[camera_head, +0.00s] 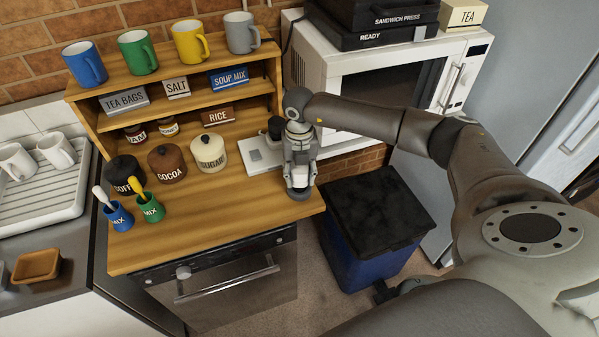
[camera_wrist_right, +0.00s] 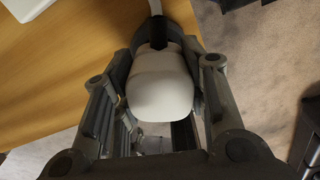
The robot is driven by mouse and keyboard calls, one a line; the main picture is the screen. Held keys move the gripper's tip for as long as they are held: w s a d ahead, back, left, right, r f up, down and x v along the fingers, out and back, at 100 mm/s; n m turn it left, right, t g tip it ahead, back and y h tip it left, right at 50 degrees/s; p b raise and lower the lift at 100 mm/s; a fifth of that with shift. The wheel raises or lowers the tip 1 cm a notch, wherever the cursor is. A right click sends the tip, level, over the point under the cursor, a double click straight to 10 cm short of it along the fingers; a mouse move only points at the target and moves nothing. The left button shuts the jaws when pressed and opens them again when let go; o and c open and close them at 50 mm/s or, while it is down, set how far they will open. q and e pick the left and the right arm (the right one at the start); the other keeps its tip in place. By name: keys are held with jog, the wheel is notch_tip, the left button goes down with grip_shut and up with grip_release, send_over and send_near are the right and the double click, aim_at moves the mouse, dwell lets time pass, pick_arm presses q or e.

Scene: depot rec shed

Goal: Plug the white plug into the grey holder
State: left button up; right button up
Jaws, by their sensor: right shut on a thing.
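My right gripper (camera_head: 300,188) points down at the right edge of the wooden counter. In the right wrist view, the gripper (camera_wrist_right: 158,75) is shut on the rounded white plug (camera_wrist_right: 160,88), with a dark part and a thin pale strip beyond it. In the head view the gripper mostly hides the plug. A flat light-grey plate, which looks like the grey holder (camera_head: 258,155), lies on the counter to the left of and behind the gripper, apart from it. A pale corner, perhaps the same plate, shows in the right wrist view (camera_wrist_right: 22,8). My left gripper is not in view.
A small dark object (camera_head: 275,128) stands by the plate's back edge. Sugar (camera_head: 209,152), cocoa (camera_head: 167,163) and coffee jars stand to the left. A microwave (camera_head: 400,80) is at the back right. A blue bin (camera_head: 372,225) stands beside the counter.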

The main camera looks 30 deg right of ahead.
jog(key=shift+f+b, duration=0.45)
jog(key=shift+f, duration=0.2)
jog(key=shift+r, duration=0.1)
jog(key=o, duration=1.1)
